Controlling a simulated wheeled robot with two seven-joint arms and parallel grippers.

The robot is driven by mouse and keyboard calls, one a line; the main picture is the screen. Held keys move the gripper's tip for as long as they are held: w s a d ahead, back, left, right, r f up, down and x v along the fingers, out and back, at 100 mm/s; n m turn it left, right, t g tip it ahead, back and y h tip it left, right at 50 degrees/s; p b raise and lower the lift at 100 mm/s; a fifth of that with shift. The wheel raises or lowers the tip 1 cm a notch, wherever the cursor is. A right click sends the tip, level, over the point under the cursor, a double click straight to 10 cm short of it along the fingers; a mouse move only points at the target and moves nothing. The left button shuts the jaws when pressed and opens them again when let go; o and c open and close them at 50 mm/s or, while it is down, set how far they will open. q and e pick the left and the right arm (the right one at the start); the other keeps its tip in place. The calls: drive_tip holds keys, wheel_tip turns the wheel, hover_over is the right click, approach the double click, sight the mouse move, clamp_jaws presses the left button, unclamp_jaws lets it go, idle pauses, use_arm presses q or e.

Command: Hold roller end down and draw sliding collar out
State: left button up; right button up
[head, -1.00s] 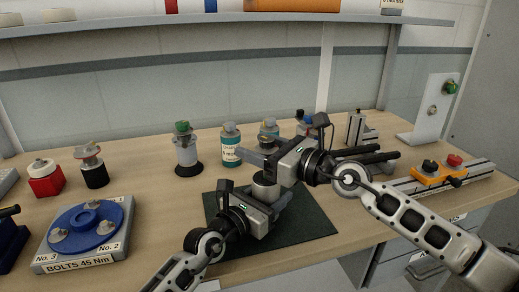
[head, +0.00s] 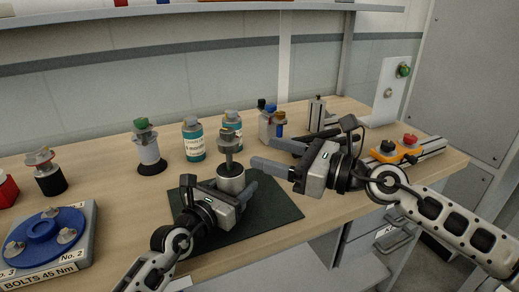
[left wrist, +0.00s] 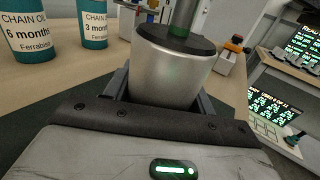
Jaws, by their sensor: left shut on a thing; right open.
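A silver cylindrical roller end (head: 231,179) stands upright on the dark mat, with a dark top. A grey post with a wider, knob-like head (head: 228,141) rises from it; I cannot tell which part is the sliding collar. My left gripper (head: 218,188) is shut on the silver cylinder, one finger on each side. My right gripper (head: 275,155) is open and empty, to the right of the post.
Two teal chain oil bottles (head: 194,142) and a white-bodied part with a green top (head: 149,150) stand behind. A blue fixture (head: 45,238) on a grey base is at the left. An orange clamp on a rail (head: 397,152) is at the right. The mat's right side (head: 275,215) is clear.

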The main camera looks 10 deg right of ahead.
use_arm(q)
drive_tip(key=shift+f, duration=0.15)
drive_tip(key=o, duration=1.7)
drive_tip(key=shift+c, duration=0.2)
drive_tip(key=shift+s, duration=0.1)
